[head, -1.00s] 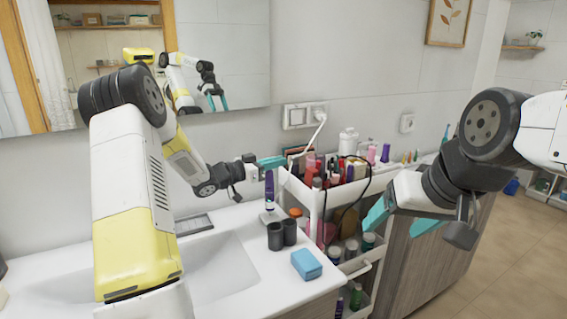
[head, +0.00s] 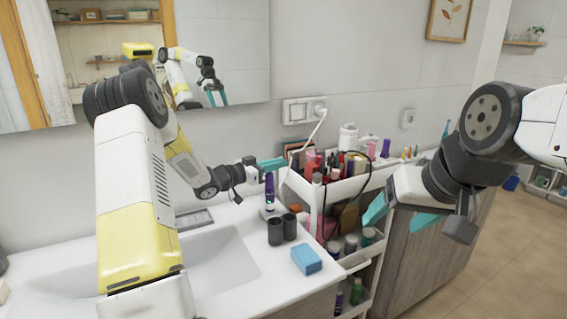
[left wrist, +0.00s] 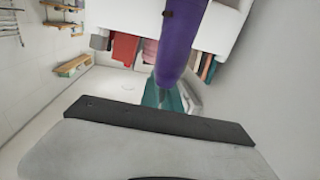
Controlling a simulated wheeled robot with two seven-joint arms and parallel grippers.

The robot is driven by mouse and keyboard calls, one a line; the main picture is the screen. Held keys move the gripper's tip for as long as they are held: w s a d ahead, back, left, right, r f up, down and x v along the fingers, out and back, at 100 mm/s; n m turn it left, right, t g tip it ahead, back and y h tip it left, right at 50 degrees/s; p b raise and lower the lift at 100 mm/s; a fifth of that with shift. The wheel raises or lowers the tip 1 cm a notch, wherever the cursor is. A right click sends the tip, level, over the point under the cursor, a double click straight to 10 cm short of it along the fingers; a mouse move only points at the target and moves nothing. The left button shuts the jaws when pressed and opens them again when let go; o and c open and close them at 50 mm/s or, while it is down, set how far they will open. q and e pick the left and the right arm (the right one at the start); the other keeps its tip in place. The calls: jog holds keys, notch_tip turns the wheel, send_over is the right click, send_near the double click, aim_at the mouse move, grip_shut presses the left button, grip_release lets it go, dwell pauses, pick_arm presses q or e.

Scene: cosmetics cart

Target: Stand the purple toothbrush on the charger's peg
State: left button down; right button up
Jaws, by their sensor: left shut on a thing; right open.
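The purple toothbrush (head: 269,188) is about upright at the back of the counter. My left gripper (head: 271,164) is shut on its upper part, with teal fingers pointing right. The toothbrush also shows large in the left wrist view (left wrist: 181,38), beside a teal finger. The white charger (head: 268,213) stands on the counter right below the toothbrush. The peg is hidden, and I cannot tell whether the toothbrush touches it. My right gripper (head: 392,215) is open and empty, in front of the cart.
A blue block (head: 306,260) lies near the counter edge. The white cart (head: 345,188), full of cosmetics, stands right of the counter. A white cable (head: 318,128) hangs from the wall socket. The sink (head: 215,262) is to the left.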

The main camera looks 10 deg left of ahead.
pick_arm(q)
jog(key=c, duration=1.5)
grip_release()
jog(key=v, duration=0.7)
jog(key=shift+s+a, duration=0.25)
jog(key=shift+a, duration=0.05)
